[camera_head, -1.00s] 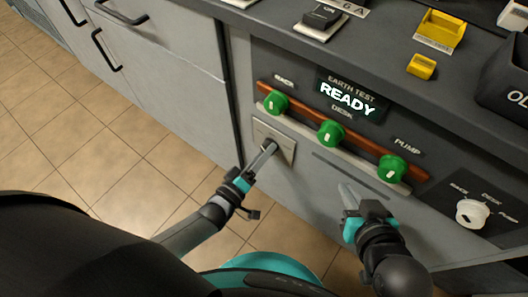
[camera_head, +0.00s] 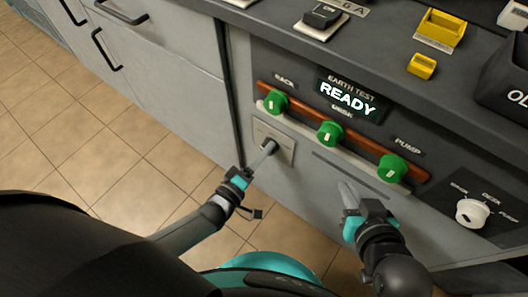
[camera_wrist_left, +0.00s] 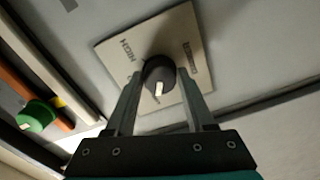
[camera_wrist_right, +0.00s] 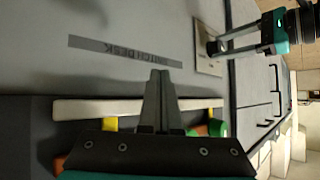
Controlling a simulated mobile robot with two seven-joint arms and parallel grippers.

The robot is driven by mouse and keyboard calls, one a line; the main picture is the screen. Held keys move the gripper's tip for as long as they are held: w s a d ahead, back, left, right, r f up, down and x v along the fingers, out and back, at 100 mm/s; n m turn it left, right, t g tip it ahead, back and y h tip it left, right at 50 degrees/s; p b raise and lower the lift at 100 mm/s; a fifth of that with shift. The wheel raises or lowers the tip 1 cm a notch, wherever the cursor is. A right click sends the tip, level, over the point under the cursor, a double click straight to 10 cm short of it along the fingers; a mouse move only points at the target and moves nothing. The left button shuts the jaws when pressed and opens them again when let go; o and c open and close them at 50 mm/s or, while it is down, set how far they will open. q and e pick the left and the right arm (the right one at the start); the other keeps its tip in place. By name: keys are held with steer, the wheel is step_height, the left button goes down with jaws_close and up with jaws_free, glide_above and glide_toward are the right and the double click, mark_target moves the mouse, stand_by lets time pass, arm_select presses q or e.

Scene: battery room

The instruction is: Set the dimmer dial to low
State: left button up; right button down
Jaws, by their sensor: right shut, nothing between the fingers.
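The dimmer dial is a black round knob (camera_wrist_left: 160,74) with a white mark, on a light square plate (camera_wrist_left: 112,52) lettered HIGH at its left in the left wrist view. The mark lies toward the bottom of that view. Other lettering on the plate is hard to read. The dial (camera_head: 269,146) shows at the cabinet front in the head view. My left gripper (camera_wrist_left: 160,78) is open, one finger on each side of the dial; I cannot tell whether they touch it. My right gripper (camera_wrist_right: 160,75) is shut and empty before the lower panel, and also shows in the head view (camera_head: 345,190).
A panel with several green knobs (camera_head: 330,133), a red-brown bar and a READY display (camera_head: 347,98) is above the dial. A white knob (camera_head: 472,213) is at the right. Yellow holders (camera_head: 441,29) stand on the counter. The tiled floor at left is clear.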

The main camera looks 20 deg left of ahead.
arm_select(q)
steer(key=o, duration=0.4)
steer(key=shift+s, duration=0.1)
arm_select(e)
steer(key=shift+s, duration=0.1)
arm_select(q)
steer(key=p+v, duration=0.3)
steer(key=v, duration=1.2)
steer(key=shift+p, duration=0.3)
arm_select(e)
steer(key=s+d+g+h, duration=0.3)
steer(key=s+d+g, duration=0.2)
steer(key=d, duration=0.1)
steer(key=shift+d+f+m, duration=0.2)
steer(key=shift+m, duration=0.1)
